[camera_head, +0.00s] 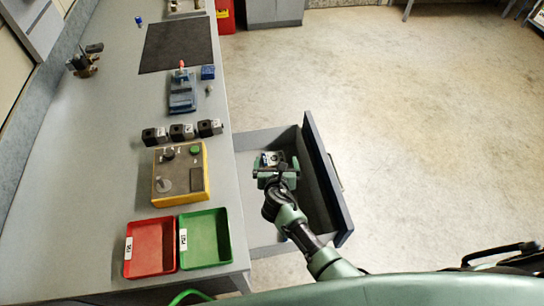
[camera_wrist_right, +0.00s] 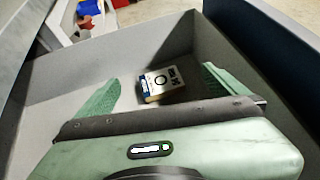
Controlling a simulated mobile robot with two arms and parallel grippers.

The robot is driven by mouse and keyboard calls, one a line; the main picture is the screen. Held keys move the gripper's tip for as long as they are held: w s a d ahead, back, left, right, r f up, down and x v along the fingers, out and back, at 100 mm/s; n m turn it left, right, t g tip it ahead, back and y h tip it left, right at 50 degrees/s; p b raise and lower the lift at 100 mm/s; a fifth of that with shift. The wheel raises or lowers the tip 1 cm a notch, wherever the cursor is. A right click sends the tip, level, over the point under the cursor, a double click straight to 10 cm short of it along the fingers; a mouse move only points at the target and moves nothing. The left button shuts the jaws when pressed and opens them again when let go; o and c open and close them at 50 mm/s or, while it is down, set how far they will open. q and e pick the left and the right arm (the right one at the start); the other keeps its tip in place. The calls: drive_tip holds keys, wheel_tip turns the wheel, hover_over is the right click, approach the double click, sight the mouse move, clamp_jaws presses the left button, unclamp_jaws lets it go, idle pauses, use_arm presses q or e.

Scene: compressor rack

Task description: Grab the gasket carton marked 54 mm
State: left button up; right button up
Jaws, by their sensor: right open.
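A small carton (camera_wrist_right: 161,83) with a white, dark-marked top and a blue edge lies in the open drawer (camera_head: 316,200). Its marking is too small to read surely as 54 mm. In the head view the carton (camera_head: 273,158) shows just past my right gripper (camera_head: 277,167). My right gripper is open and inside the drawer area. In the right wrist view its two green fingers (camera_wrist_right: 160,78) stand apart, one to each side of the carton, which appears between and beyond them. No contact shows. My left gripper is not in view.
The drawer's walls and dark front panel (camera_head: 328,180) surround my right gripper. On the bench left of it are a red tray (camera_head: 150,250), a green tray (camera_head: 205,240), a yellow control box (camera_head: 180,175), dark blocks (camera_head: 182,132) and a blue vise (camera_head: 182,98). Floor at right is clear.

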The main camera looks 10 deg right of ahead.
drive_tip(key=b, duration=0.4)
approach(274, 159)
drive_tip(key=shift+w+d+r, duration=0.2)
drive_tip(key=shift+w+d, duration=0.1)
drive_tip(key=shift+d, duration=0.15)
drive_tip(key=shift+w+f+b, duration=0.1)
drive_tip(key=shift+f+b, duration=0.5)
drive_tip(key=shift+f, duration=0.05)
drive_tip(key=shift+w+d+f+b, duration=0.1)
drive_tip(key=shift+w+f+b, duration=0.2)
drive_tip(key=shift+w, duration=0.25)
drive_tip(key=b+x, duration=0.1)
drive_tip(key=x, duration=0.3)
drive_tip(key=b+x, duration=0.1)
drive_tip(key=x, duration=0.1)
drive_tip(key=shift+w+a+b, duration=0.25)
drive_tip(key=shift+w+b, duration=0.05)
drive_tip(key=shift+b, duration=0.05)
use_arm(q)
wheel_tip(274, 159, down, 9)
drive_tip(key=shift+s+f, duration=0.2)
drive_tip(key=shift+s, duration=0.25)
use_arm(e)
drive_tip(key=shift+r, duration=0.1)
drive_tip(key=c, duration=1.3)
